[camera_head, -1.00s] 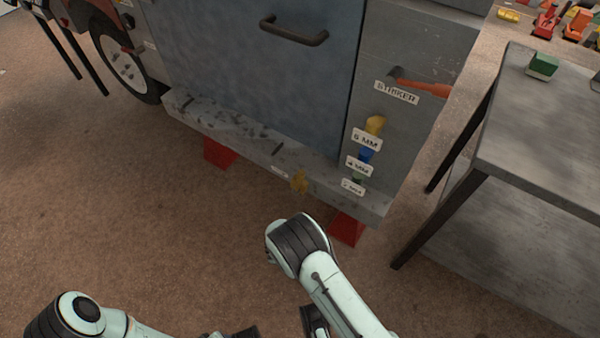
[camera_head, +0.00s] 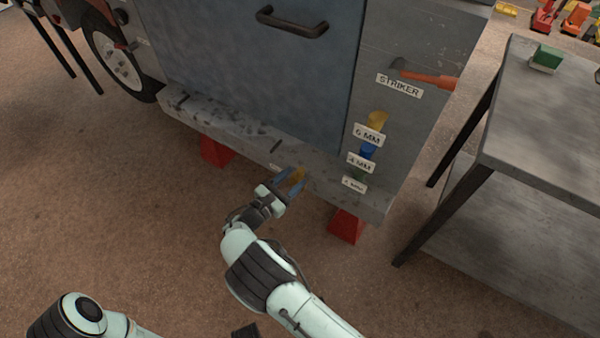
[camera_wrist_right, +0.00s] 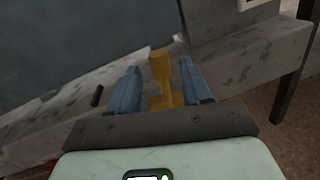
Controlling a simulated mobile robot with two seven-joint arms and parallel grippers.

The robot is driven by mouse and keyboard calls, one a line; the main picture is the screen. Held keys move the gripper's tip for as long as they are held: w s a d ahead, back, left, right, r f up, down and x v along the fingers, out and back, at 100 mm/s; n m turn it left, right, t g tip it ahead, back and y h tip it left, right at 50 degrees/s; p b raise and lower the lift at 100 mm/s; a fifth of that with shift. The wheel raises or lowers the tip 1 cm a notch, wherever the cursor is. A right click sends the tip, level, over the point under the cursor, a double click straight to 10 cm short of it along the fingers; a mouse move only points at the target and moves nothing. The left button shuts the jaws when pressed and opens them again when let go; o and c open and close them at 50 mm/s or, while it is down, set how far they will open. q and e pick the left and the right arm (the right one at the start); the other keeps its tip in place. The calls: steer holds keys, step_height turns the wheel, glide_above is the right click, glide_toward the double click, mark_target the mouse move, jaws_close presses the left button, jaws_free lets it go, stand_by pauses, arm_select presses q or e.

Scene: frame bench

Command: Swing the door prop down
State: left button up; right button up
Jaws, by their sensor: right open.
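The door prop, a small yellow piece (camera_head: 297,176), stands at the lower sill below the blue-grey door (camera_head: 255,70). My right gripper (camera_head: 289,181) is open at the prop. In the wrist view its two blue fingers (camera_wrist_right: 158,88) lie one on each side of the prop, with gaps showing; I cannot tell whether either touches it. The prop's lower end is partly hidden by the gripper body. My left gripper is not clearly seen; only part of my left arm shows at the lower left.
The grey sill (camera_head: 225,130) rests on red stands (camera_head: 347,226). Right of the door are yellow and blue shims with labels (camera_head: 368,135) and an orange-handled striker (camera_head: 430,78). A grey table (camera_head: 550,120) with a green block (camera_head: 546,57) stands at the right.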

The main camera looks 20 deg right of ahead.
mark_target(298, 175)
arm_select(q)
steer(key=shift+s+a+f+g+b, duration=0.15)
steer(key=shift+s+f, duration=0.15)
steer(key=shift+s, duration=0.15)
steer(key=shift+s+d+f+g+b, duration=0.15)
steer(key=shift+s+f, duration=0.1)
steer(key=shift+s, duration=0.15)
arm_select(e)
steer(key=shift+x, duration=1.9)
arm_select(q)
steer(key=shift+a, duration=0.1)
arm_select(e)
jaws_close()
arm_select(q)
steer(key=shift+w+r, duration=0.1)
